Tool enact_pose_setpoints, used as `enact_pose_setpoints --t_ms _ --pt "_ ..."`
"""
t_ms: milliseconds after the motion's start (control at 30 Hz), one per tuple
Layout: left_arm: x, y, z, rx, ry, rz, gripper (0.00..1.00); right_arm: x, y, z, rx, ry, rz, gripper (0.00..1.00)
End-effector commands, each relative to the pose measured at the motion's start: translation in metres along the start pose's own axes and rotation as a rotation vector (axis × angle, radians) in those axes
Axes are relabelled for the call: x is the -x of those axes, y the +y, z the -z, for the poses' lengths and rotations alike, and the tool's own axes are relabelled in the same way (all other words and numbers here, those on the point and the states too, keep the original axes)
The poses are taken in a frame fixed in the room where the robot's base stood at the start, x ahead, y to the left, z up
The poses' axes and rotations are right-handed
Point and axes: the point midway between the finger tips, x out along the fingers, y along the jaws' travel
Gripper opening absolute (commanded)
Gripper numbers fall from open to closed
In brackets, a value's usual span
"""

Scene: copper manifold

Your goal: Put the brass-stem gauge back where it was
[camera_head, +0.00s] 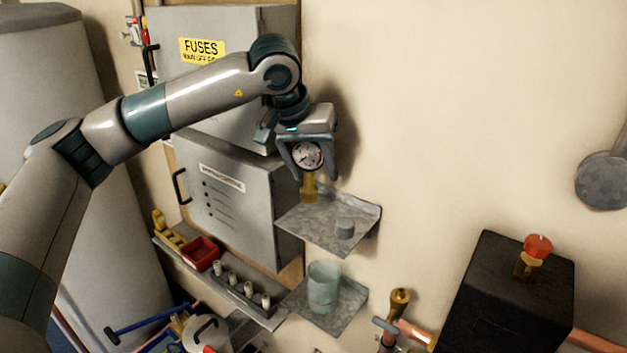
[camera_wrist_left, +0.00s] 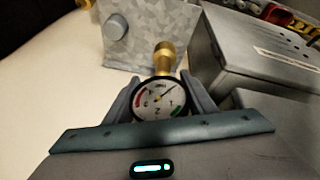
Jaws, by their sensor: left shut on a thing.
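The brass-stem gauge has a round white dial (camera_head: 307,155) with a dark rim and a brass stem (camera_head: 309,188) pointing down. My left gripper (camera_head: 306,160) is shut on the gauge, with a finger on either side of the dial. In the left wrist view the dial (camera_wrist_left: 159,99) sits between the fingers, and the brass stem (camera_wrist_left: 164,57) extends away toward a grey metal shelf (camera_wrist_left: 140,50). In the head view the stem is over the left part of the upper shelf (camera_head: 310,225); I cannot tell whether it touches. My right gripper is not in view.
A small grey cylinder (camera_head: 345,229) stands on the upper shelf, right of the stem. A lower shelf (camera_head: 335,313) holds a grey-green cup (camera_head: 324,286). Grey cabinets (camera_head: 235,200) stand close on the left. A black box (camera_head: 510,300) and copper pipework are at lower right.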

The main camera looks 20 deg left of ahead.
Motion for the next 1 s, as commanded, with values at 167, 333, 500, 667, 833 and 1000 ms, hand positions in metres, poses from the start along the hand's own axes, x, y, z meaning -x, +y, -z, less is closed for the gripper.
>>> enact_pose_setpoints --t_ms 167,333,500,667,833,1000 --pt "0.001 0.001 0.000 0.000 0.001 -0.001 0.14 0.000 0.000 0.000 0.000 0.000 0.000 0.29" --pt "-0.006 -0.001 -0.003 0.000 -0.003 0.000 0.14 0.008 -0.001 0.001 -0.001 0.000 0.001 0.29" --pt "-0.024 -0.004 -0.010 0.002 -0.002 0.000 0.14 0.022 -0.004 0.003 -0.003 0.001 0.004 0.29" --pt "-0.035 -0.005 -0.015 0.001 0.000 -0.001 0.14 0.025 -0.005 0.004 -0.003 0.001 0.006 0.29" --pt "-0.036 -0.005 -0.015 0.001 0.001 -0.001 0.14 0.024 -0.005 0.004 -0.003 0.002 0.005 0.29" --pt "-0.038 -0.006 -0.016 0.001 0.001 -0.001 0.14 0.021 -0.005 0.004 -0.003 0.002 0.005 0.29"
